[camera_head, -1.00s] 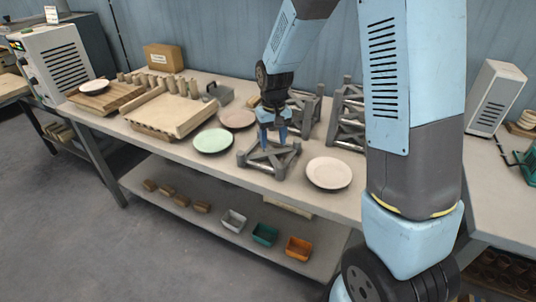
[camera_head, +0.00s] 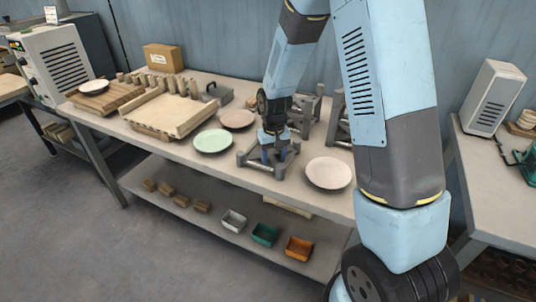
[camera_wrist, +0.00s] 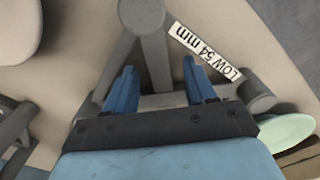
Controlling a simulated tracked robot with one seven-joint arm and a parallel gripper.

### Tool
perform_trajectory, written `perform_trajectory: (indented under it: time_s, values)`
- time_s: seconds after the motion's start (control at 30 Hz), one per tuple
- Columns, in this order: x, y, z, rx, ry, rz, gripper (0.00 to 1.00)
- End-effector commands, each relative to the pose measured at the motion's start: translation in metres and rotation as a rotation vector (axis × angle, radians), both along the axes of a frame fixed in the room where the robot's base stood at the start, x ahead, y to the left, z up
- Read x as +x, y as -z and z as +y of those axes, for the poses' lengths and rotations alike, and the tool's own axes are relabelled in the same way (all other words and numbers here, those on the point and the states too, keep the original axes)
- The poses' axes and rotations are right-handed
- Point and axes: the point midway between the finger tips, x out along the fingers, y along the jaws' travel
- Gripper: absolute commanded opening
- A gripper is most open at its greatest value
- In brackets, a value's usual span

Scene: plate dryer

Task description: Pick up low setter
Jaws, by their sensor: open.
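The low setter is a grey three-armed stand with short round posts (camera_head: 245,158), on the bench between the green plate and the pale pink plate. In the wrist view its post and arm (camera_wrist: 155,50) fill the middle, beside a white label reading "LOW 54 mm" (camera_wrist: 206,52). My gripper (camera_head: 274,157) is over the setter, pointing down. In the wrist view its two blue fingers (camera_wrist: 160,78) are apart, one on each side of the setter's arm, with gaps visible. Whether the fingertips touch anything is hidden.
A green plate (camera_head: 213,141) and a pinkish plate (camera_head: 237,119) lie to the left, a pale plate (camera_head: 329,173) to the right. Taller grey setters (camera_head: 304,108) stand behind. A wooden tray (camera_head: 172,114) with cylinders is further left.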

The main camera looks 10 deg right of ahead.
Motion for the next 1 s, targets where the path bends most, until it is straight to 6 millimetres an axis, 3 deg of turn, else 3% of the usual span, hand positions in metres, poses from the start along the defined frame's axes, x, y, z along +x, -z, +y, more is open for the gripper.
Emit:
perform_trajectory:
  time_s: [0.07, 0.6, 1.0]
  values:
    - [0.0001, -0.0002, 0.0002, 0.000, 0.000, 0.000, 0.52]
    - [0.0000, -0.0004, 0.0006, 0.000, -0.001, 0.000, 0.00]
    - [0.0003, -0.0008, 0.0008, 0.000, -0.001, -0.001, 0.00]
